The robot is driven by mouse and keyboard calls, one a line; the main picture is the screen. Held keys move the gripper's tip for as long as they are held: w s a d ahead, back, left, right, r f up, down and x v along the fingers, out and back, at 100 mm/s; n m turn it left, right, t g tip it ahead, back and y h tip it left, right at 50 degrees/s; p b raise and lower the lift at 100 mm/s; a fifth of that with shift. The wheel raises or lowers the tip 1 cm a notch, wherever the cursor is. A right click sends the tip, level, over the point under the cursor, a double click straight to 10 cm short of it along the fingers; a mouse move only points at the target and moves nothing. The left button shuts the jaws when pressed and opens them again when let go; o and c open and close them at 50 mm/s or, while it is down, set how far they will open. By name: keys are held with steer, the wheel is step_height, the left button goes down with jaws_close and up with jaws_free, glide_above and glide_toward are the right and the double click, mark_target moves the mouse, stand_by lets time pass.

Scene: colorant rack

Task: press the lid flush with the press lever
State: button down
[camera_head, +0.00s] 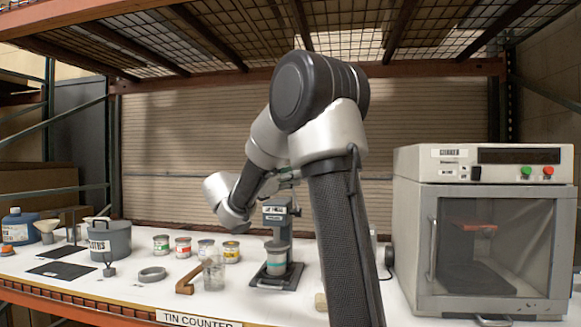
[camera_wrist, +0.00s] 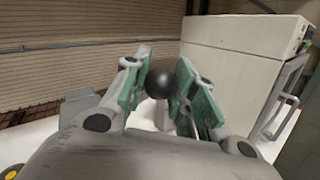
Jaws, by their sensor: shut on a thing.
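The grey press (camera_head: 277,215) stands in the middle of the counter, with a tin (camera_head: 276,262) upright on its dark base under the press head. The tin's lid is at the top, close under the head; whether it is flush cannot be told. In the wrist view, my gripper (camera_wrist: 160,82) has its two green-padded fingers on either side of the black ball knob (camera_wrist: 159,84) of the press lever, and is shut on it. In the head view, my arm hides most of the gripper and the lever.
A large grey machine with a glass door (camera_head: 490,235) stands to the right. Several small tins, a grey pot (camera_head: 110,243), a glass beaker (camera_head: 214,275), a brown wooden piece (camera_head: 190,281) and a grey ring (camera_head: 152,274) stand to the left. A shelf is overhead.

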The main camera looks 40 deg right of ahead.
step_height(320, 180, down, 6)
steer(key=s+a, duration=0.2)
steer(key=shift+s+a, duration=0.3)
steer(key=shift+a, duration=0.05)
steer(key=c, duration=1.1)
jaws_free()
steer(key=shift+r, duration=0.1)
steer(key=a, duration=0.4)
steer(key=s+a+f, duration=0.1)
steer(key=a, duration=0.6)
steer(key=shift+s+a+f, duration=0.15)
steer(key=shift+s+a, duration=0.15)
steer(key=shift+a, duration=0.1)
